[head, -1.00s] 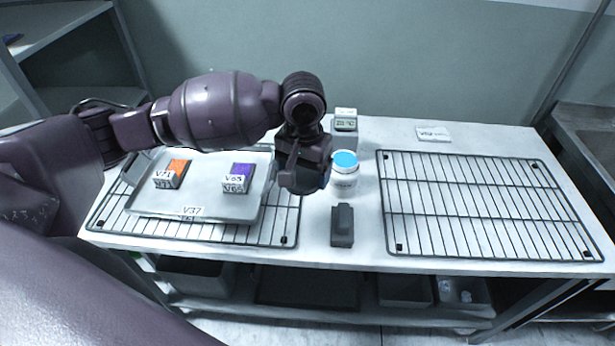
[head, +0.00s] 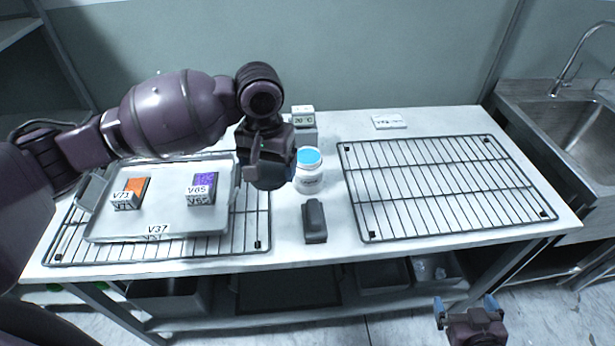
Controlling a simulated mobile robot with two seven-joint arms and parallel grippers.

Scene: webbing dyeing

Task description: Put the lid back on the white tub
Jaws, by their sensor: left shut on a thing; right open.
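The white tub (head: 310,180) stands upright on the table, right of my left gripper. Its top is uncovered and shows light blue contents. My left gripper (head: 268,178) is just left of the tub, above the table, shut on a dark, rounded thing that may be the lid; the gripper hides most of it. My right gripper (head: 466,304) is at the bottom right, in front of the table, open and empty.
A tray (head: 160,222) with an orange and a purple labelled block sits on the left wire rack (head: 250,245). A dark block (head: 315,222) lies in front of the tub. A temperature display (head: 303,122) stands behind. An empty rack (head: 440,185) and sink (head: 560,130) are right.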

